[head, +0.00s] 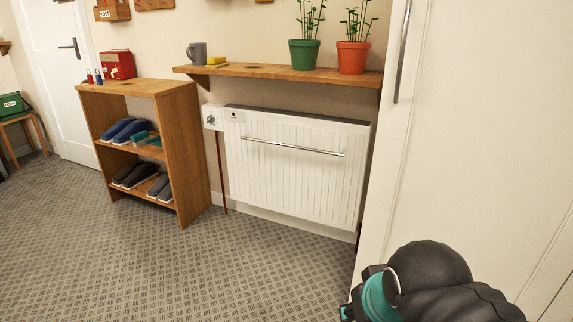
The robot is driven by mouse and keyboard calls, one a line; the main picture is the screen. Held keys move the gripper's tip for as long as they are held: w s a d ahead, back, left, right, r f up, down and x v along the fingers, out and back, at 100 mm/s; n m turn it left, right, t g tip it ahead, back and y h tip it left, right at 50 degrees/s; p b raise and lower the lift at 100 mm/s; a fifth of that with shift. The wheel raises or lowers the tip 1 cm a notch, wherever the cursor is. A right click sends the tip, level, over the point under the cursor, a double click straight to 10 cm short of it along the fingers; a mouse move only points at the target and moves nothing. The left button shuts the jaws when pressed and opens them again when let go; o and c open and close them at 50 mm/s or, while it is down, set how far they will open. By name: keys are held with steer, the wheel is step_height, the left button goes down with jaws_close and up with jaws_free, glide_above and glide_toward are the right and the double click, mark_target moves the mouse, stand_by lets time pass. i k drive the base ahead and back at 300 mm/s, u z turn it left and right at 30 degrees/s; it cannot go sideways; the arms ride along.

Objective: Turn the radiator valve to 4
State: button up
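The white radiator (290,172) hangs on the wall under a wooden shelf, with a chrome bar across its front. The radiator valve (211,120) is a small round dial on a white housing at the radiator's upper left corner. Its numbers are too small to read, so I cannot tell its setting. My arm shows at the lower right, dark with a teal band, well away from the valve. My gripper's fingers are not visible; the arm runs off the bottom edge.
A shoe rack (187,150) stands just left of the valve. The wooden shelf (340,77) juts out above the radiator, with a green pot (304,55), an orange pot (352,58) and a grey mug (197,53). A white cabinet (470,120) is at right. The floor (230,270) in front is clear.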

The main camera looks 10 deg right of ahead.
mark_target(210, 119)
steer(key=u, duration=0.75)
steer(key=i, duration=1.1)
steer(key=u, duration=0.65)
steer(key=i, duration=0.9)
steer(key=z, duration=0.15)
